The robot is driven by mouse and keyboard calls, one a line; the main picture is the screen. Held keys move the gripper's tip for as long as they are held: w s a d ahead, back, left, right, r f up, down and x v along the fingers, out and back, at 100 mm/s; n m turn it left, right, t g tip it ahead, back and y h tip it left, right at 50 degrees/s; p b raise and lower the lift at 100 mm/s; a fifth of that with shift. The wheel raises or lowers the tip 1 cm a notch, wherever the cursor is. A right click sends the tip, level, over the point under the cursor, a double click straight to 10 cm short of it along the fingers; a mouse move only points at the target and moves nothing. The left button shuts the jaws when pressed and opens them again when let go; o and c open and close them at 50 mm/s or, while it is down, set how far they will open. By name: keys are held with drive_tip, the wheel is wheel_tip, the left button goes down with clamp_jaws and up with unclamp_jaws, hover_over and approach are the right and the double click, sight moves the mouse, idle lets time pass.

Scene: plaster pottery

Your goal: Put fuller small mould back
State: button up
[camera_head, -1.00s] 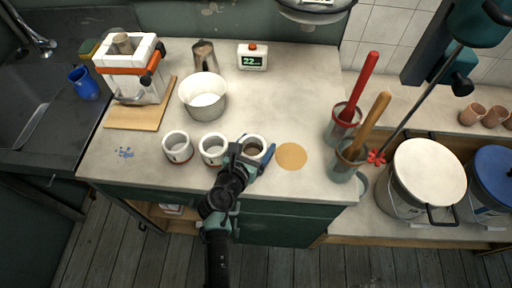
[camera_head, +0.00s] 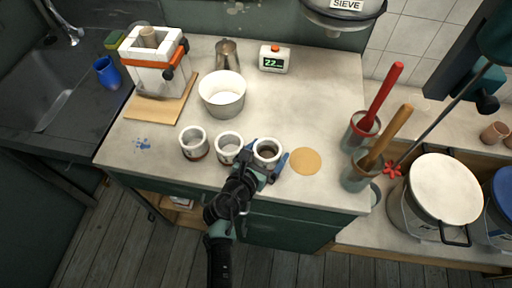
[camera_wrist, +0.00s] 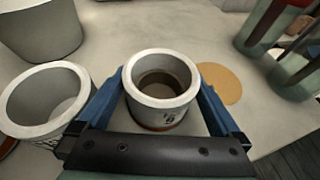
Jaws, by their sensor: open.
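Three small white round moulds stand in a row near the counter's front edge: a left one (camera_head: 194,143), a middle one (camera_head: 229,147) and a right one (camera_head: 267,150). My gripper (camera_head: 268,165) is open, with its blue fingers on either side of the right mould. In the wrist view this mould (camera_wrist: 162,84) stands upright between the fingers (camera_wrist: 163,98) with dark brown liquid inside, low under its rim.
A tan disc (camera_head: 305,161) lies just right of the right mould. A white pot (camera_head: 222,96), a metal jug (camera_head: 228,54) and a timer (camera_head: 273,60) stand behind. Containers with red (camera_head: 362,128) and wooden (camera_head: 360,172) handled tools stand at the right. A strapped white block mould (camera_head: 155,60) stands on a board at the left.

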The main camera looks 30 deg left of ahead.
drive_tip(key=v, duration=0.9)
drive_tip(key=shift+s+r, duration=0.2)
drive_tip(key=shift+s, duration=0.15)
drive_tip(key=w+d+r+m+t, duration=0.2)
drive_tip(key=w+r+m, duration=0.3)
drive_tip(key=r, duration=0.5)
drive_tip(key=w+d+r+m+t, duration=0.1)
drive_tip(key=w+r+m, duration=0.2)
drive_tip(key=r+m, duration=0.5)
drive_tip(key=w+d+r+m+t, duration=0.2)
drive_tip(key=w+r+m, duration=0.25)
drive_tip(key=r, duration=0.65)
drive_tip(key=s+d+r+m+t, duration=0.1)
drive_tip(key=d+r+m+t, duration=0.2)
drive_tip(key=r, duration=0.5)
drive_tip(key=s+d+r+m, duration=0.2)
drive_tip(key=r+m, duration=0.4)
drive_tip(key=r, duration=0.2)
drive_tip(key=s+d+r+m+t, duration=0.2)
drive_tip(key=s+r+m+t, duration=0.1)
drive_tip(key=r, duration=0.5)
drive_tip(key=s+d+r+m+t, duration=0.2)
drive_tip(key=s+d+r+m, duration=0.1)
drive_tip(key=s+r+m, duration=0.3)
wheel_tip(320, 180, up, 3)
drive_tip(key=shift+s+d+r+t, duration=0.1)
drive_tip(key=shift+s+d+t, duration=0.25)
drive_tip(key=shift+s, duration=0.75)
